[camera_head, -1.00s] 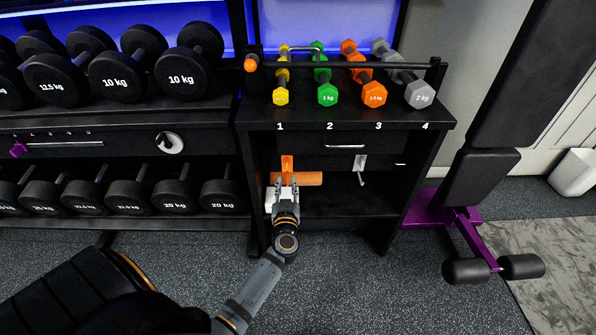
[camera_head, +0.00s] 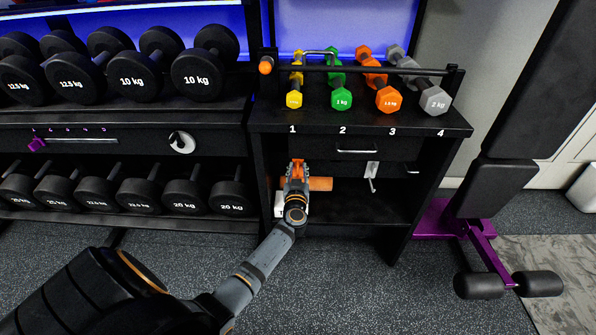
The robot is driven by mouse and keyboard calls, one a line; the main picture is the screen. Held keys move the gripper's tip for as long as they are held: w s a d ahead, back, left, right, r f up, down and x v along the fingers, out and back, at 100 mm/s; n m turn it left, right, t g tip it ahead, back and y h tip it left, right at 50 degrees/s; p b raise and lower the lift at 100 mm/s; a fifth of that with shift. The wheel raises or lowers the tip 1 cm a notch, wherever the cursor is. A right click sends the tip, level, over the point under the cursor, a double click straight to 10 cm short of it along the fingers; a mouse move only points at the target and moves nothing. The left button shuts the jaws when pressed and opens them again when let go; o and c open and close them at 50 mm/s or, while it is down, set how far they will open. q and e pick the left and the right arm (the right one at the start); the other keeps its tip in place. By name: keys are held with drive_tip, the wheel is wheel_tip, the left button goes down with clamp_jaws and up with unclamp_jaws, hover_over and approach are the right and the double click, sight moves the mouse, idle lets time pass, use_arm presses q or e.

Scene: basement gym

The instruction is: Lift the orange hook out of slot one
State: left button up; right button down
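The orange hook (camera_head: 295,168) hangs under the counter of the small black rack, below the number 1. My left gripper (camera_head: 297,173) is right at the hook, its fingers over the hook's lower part. The hook's orange shows at and above the fingertips. I cannot tell whether the fingers are closed on it. My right gripper is not in view.
An orange cylinder (camera_head: 321,184) lies on the shelf behind my gripper. A white hook (camera_head: 372,175) hangs to the right. Coloured dumbbells (camera_head: 341,99) stand on the counter above. A drawer handle (camera_head: 356,152) sticks out nearby. Black dumbbells (camera_head: 201,78) fill the left rack.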

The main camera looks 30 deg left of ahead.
use_arm(q)
drive_tip(key=shift+w+r, duration=0.1)
drive_tip(key=shift+r, duration=0.15)
drive_tip(key=shift+p, duration=0.45)
drive_tip(key=shift+o, duration=0.3)
clamp_jaws()
